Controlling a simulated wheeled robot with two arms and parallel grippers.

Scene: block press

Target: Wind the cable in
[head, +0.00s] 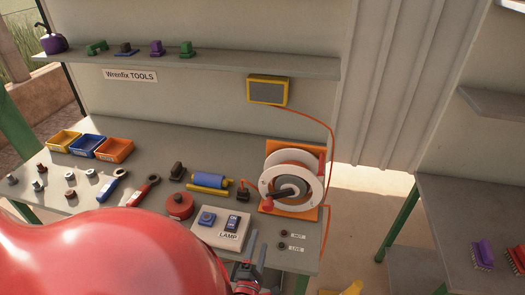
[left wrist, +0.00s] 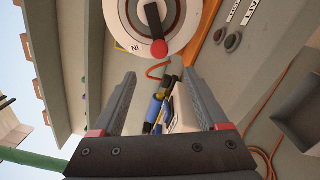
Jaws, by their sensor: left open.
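The cable reel (head: 288,182) stands on the right end of the bench, a white drum on an orange frame with a crank ending in a red knob (head: 268,203). The orange cable (head: 333,160) hangs from the yellow box (head: 268,91) past the reel's right side and below the bench edge. My left gripper (head: 255,262) is low in the head view, in front of the lamp panel. In the left wrist view my left gripper (left wrist: 161,82) is open and empty. The red knob (left wrist: 158,48) is beyond its fingertips, apart from them. My right gripper is out of view.
A shelf (head: 200,62) runs above.

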